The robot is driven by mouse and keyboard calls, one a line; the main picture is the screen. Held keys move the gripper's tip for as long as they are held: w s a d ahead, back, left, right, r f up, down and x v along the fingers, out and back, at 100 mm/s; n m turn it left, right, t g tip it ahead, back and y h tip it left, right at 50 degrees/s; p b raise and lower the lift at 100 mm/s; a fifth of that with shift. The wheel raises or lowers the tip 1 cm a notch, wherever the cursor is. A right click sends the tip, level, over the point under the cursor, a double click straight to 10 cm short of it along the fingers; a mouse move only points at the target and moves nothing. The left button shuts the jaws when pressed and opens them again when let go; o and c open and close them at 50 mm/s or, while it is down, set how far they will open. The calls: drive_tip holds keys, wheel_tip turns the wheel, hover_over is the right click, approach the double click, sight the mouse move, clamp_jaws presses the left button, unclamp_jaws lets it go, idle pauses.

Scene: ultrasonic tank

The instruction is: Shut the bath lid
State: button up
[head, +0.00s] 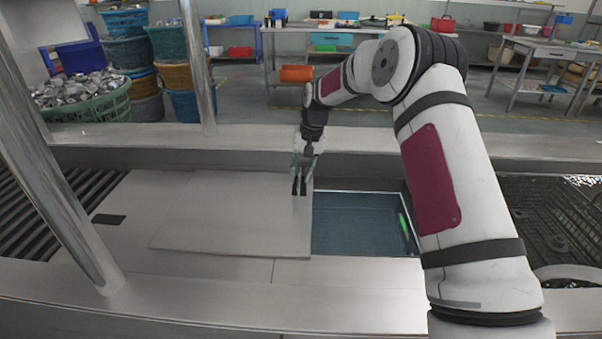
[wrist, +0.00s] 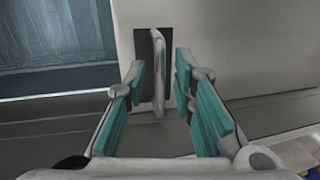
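The bath lid (head: 225,215) is a flat grey metal panel lying left of the bath (head: 355,225), whose dark blue opening shows to the lid's right. An upright handle stands in a dark recess near the lid's right edge (head: 299,186); in the wrist view the handle (wrist: 158,70) is a pale upright bar. My gripper (head: 305,163) is at the handle, pointing down. In the wrist view my gripper (wrist: 160,88) is open, its teal-padded fingers on either side of the handle, with a visible gap on each side.
A bright green strip (head: 404,226) shows at the bath's right side. A metal post (head: 55,160) rises at the left front. Slatted rollers (head: 25,215) lie left of the lid, and a dark mesh area (head: 550,220) lies right. Crates and tables stand behind.

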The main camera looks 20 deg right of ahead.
clamp_jaws()
drive_tip(key=s+d, duration=0.3)
drive_tip(key=d, duration=0.7)
drive_tip(key=s+d, duration=0.3)
drive_tip(key=d, duration=0.7)
drive_tip(key=s+d, duration=0.3)
drive_tip(key=d, duration=0.7)
drive_tip(key=shift+s, duration=0.4)
drive_tip(key=shift+o, duration=1.9)
unclamp_jaws()
drive_tip(key=shift+d, duration=0.15)
